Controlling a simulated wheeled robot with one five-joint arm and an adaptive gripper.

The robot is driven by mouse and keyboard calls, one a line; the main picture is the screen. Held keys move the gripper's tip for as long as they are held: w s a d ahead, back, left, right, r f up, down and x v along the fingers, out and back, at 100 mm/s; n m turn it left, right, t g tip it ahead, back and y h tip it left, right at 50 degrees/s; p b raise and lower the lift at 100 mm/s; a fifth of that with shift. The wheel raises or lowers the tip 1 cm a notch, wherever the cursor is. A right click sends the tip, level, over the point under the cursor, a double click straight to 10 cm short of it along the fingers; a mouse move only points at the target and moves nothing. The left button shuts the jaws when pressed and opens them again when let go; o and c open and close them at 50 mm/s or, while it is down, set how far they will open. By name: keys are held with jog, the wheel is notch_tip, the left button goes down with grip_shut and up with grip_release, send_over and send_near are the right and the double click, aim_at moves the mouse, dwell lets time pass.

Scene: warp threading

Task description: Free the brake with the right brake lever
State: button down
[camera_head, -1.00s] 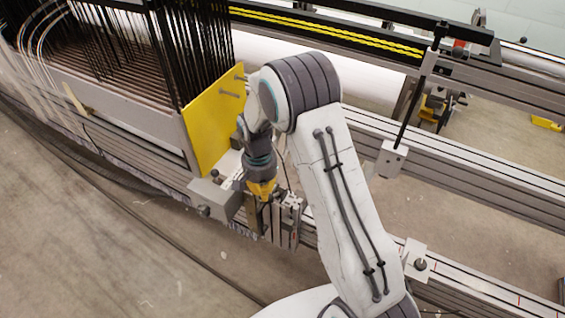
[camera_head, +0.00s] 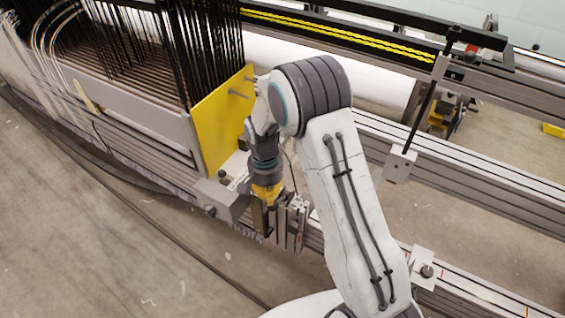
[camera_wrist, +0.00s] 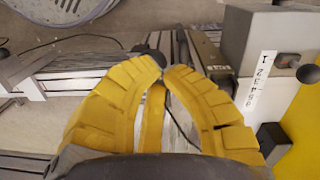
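My gripper (camera_head: 267,193) has yellow fingers and points down beside the machine's front rail, just right of a grey box (camera_head: 222,200). In the wrist view, the fingertips (camera_wrist: 166,68) come close together near a dark round part (camera_wrist: 154,69). Whether they touch or hold it is unclear. A narrow yellow strip (camera_wrist: 152,118) shows between the fingers. In the head view, a dull yellow upright strip (camera_head: 260,217) stands just below my gripper. I cannot tell which part is the right brake lever; it may be partly hidden by my gripper.
A yellow side plate (camera_head: 220,122) stands behind the grey box. A black rod on a grey block (camera_head: 400,164) stands on the rail at right. A small block (camera_head: 423,268) sits on the front rail.

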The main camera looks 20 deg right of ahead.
notch_tip(320, 180, up, 12)
jog(key=shift+w+f, duration=0.15)
jog(key=shift+w, duration=0.2)
dwell(0.7)
jog(key=s+d+r+n+t+p, duration=0.15)
jog(key=s+r+p, duration=0.25)
jog(key=r, duration=0.4)
jog(key=s+d+r+n+p, duration=0.1)
jog(key=s+d+r+p, duration=0.25)
jog(key=r, duration=0.45)
jog(key=s+d+r+n+t+p, duration=0.1)
jog(key=s+r+n+p, duration=0.1)
jog(key=s+r+p, duration=0.2)
jog(key=s+d+r+n+t+p, duration=0.1)
jog(key=s+r+p, duration=0.3)
jog(key=s, duration=0.7)
notch_tip(320, 180, up, 2)
jog(key=shift+s+d+r+n+t+p, duration=0.1)
jog(key=shift+s+d+n+t+p, duration=0.25)
jog(key=shift+n, duration=0.3)
